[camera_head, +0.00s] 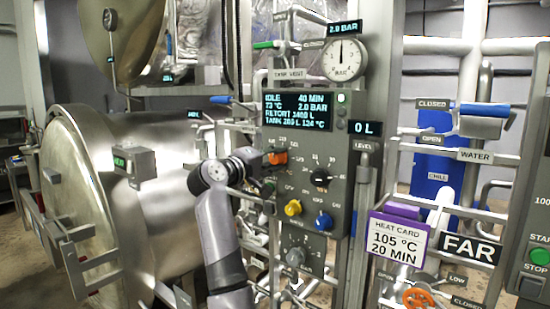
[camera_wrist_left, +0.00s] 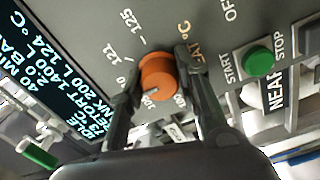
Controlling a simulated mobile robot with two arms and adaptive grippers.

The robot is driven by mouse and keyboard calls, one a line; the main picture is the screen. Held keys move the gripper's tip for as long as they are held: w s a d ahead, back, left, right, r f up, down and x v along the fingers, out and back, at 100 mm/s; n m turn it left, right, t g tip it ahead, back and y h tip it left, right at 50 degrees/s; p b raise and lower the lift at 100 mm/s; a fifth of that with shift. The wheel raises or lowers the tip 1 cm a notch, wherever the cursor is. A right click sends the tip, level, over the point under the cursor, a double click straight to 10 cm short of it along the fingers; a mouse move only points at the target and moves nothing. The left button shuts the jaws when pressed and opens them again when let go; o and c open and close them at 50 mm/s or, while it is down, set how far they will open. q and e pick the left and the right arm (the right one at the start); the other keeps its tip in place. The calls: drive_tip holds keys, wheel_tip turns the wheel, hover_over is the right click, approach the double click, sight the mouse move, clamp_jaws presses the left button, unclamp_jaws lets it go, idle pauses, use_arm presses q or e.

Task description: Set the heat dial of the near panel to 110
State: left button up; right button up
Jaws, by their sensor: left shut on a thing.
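The orange heat dial (camera_head: 277,157) sits on the near grey panel (camera_head: 330,220), below the display. In the left wrist view the dial (camera_wrist_left: 160,72) is between the two fingers of my left gripper (camera_wrist_left: 155,66), which is shut on it. Its white pointer mark faces the low end of the scale, by a label that seems to read 105. The 121 and 125 marks lie to its upper left, and the 110 mark is partly hidden by a finger. My left gripper also shows in the head view (camera_head: 264,161). My right gripper is out of view.
Black (camera_head: 320,176), yellow (camera_head: 293,208) and blue (camera_head: 324,221) knobs sit close by on the panel. A green start button (camera_wrist_left: 258,61) is right of the dial in the wrist view. A heat card (camera_head: 398,238) reads 105 °C, 20 MIN. The display (camera_head: 297,111) reads IDLE.

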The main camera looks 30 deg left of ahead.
use_arm(q)
drive_tip(key=shift+f, duration=0.1)
idle(0.3)
drive_tip(key=o, duration=1.1)
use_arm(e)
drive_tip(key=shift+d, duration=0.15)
use_arm(q)
drive_tip(key=shift+o, duration=0.2)
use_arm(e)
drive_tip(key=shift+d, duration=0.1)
use_arm(q)
drive_tip(key=shift+s, duration=0.1)
drive_tip(key=s+a, duration=0.1)
drive_tip(key=s, duration=1)
drive_tip(key=shift+s, duration=0.4)
